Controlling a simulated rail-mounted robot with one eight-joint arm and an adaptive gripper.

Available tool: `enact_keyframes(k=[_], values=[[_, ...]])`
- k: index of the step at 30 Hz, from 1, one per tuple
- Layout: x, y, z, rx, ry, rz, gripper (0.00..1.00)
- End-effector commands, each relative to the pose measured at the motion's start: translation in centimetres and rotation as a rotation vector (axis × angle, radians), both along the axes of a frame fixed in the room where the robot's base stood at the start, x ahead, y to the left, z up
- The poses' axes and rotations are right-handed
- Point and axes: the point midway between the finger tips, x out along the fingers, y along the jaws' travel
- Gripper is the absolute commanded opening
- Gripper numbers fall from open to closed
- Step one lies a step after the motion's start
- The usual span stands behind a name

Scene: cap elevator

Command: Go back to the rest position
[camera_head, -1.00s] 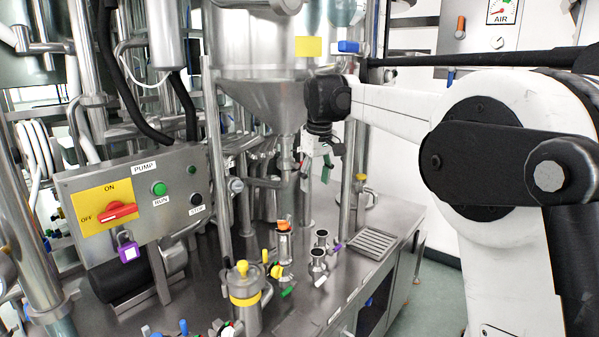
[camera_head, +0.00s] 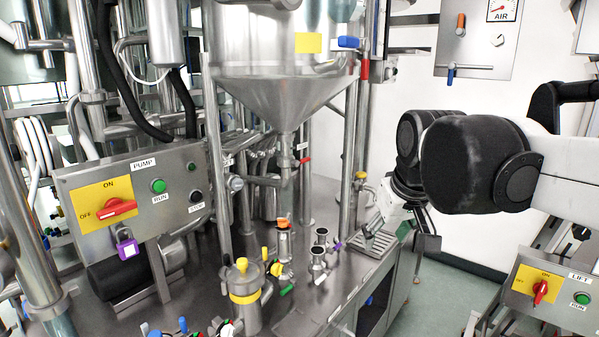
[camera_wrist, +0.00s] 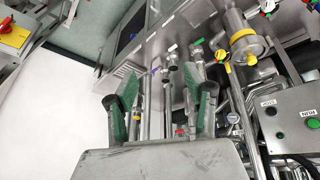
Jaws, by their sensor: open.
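My gripper (camera_head: 415,232) hangs at the right of the head view, in front of the right end of the steel bench (camera_head: 335,290). The fingers are open and empty. In the head view the fingertips are small and partly hidden by the wrist.
A steel hopper (camera_head: 280,95) stands above the bench. A PUMP panel (camera_head: 140,195) is at left and a LIFT panel (camera_head: 550,295) at lower right. A yellow-banded canister (camera_head: 244,298) and small fittings stand on the bench. Grey floor (camera_head: 440,285) shows between bench and LIFT panel.

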Motion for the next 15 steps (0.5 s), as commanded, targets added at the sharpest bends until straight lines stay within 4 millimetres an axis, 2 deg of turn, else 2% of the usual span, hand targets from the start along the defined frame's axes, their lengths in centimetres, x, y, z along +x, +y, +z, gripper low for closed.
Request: enact_keyframes(k=[1,6,12,15], values=[[-1.6,-0.5,-0.8,0.007,-0.012,-0.019,0.47],[-6.4,-1.7,-3.7,0.031,-0.059,-0.082,0.47],[-11.4,-2.9,-7.8,0.061,-0.111,-0.153,0.47],[-13.3,-3.3,-9.7,0.073,-0.131,-0.180,0.47]])
